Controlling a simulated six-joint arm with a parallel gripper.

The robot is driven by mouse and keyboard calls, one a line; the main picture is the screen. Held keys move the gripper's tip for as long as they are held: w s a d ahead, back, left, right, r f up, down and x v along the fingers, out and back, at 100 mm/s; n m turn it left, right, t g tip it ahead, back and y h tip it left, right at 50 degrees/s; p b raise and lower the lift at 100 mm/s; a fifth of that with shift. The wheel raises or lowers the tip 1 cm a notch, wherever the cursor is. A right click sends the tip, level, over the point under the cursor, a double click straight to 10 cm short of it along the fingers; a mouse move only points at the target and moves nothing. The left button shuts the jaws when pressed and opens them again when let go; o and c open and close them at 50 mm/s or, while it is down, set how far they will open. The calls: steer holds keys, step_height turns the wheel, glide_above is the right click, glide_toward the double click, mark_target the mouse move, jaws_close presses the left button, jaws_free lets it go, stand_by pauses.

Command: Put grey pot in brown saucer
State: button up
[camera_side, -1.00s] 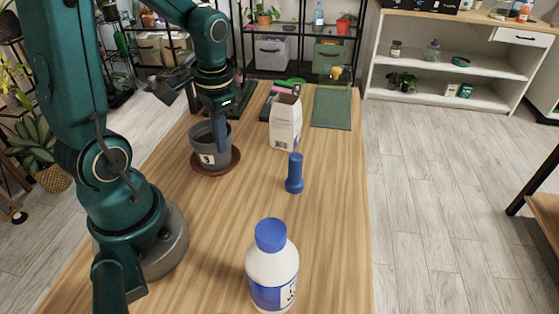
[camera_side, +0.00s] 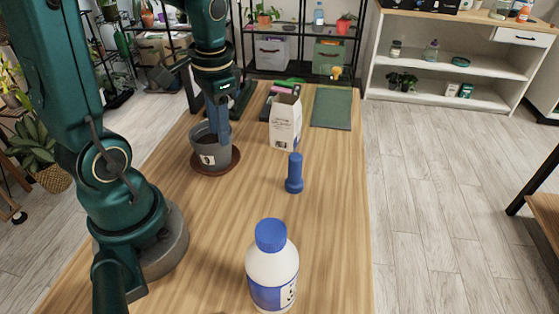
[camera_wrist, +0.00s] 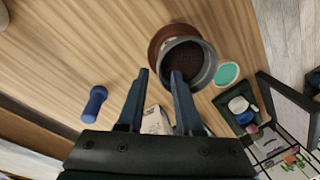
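The grey pot (camera_side: 206,158), holding dark soil and bearing a white label, stands upright in the brown saucer (camera_side: 232,164). In the wrist view the pot (camera_wrist: 208,70) covers much of the saucer (camera_wrist: 156,42), whose rim shows mostly on the left. My gripper (camera_side: 222,140) is at the pot's right side in the side view, fingers pointing down.
A white carton (camera_side: 285,124) and a blue flashlight-shaped item (camera_side: 294,174) stand right of the pot. A blue-capped bottle (camera_side: 271,268) is near the front. A green mat (camera_side: 331,108) lies at the back. A teal disc (camera_wrist: 228,74) lies beside the pot. The table's right front is clear.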

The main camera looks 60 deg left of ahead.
step_height(320, 180, up, 9)
steer(key=d, duration=0.1)
steer(key=s+d+f+t, duration=0.1)
steer(key=d+t, duration=0.1)
steer(key=d, duration=0.3)
steer(key=s+d+f+t+h, duration=0.1)
steer(key=s+d+f+t, duration=0.1)
steer(key=d, duration=0.3)
steer(key=shift+s+d+t+h, duration=0.25)
steer(key=shift+t+h, duration=0.05)
steer(key=shift+t, duration=0.5)
